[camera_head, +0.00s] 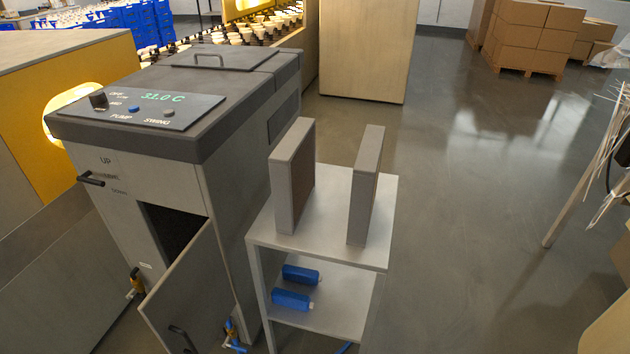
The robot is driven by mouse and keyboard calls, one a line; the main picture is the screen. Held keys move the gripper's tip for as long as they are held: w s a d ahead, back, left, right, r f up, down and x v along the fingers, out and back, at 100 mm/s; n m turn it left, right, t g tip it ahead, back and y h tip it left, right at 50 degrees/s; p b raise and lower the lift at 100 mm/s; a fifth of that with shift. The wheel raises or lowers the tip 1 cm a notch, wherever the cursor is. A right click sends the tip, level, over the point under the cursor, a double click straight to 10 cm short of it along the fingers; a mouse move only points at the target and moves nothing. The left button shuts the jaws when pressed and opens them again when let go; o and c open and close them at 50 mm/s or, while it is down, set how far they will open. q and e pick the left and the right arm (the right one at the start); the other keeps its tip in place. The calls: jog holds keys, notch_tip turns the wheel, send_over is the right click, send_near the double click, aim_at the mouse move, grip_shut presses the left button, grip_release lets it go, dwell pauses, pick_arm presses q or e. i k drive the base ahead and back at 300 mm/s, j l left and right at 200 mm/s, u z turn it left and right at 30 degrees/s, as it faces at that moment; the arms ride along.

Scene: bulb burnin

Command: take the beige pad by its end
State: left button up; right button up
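Two upright slab-like pads stand apart on the top shelf of a small light grey stand (325,238). The left pad (287,195) has a grey-beige frame and a brown face turned to the right. The right pad (360,200) is thinner in view, also grey-beige, with a narrow strip of brown along its right side. I cannot tell which of the two is the beige pad. Their near ends face me, and nothing touches them. Neither of my grippers shows in this view.
A grey machine (180,110) with a 31.0 C display stands left of the stand, its lower door (190,300) swung open. Two blue bottles (300,274) lie on the lower shelf. Cardboard boxes (530,35) stand at the back right.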

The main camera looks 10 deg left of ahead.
aim_at(365, 172)
jog(key=i+l+u, duration=0.15)
jog(key=l+u, duration=0.2)
jog(key=i+l+u, duration=0.15)
jog(key=l+u, duration=0.2)
jog(key=i+l+u, duration=0.1)
jog(key=l+u, duration=0.2)
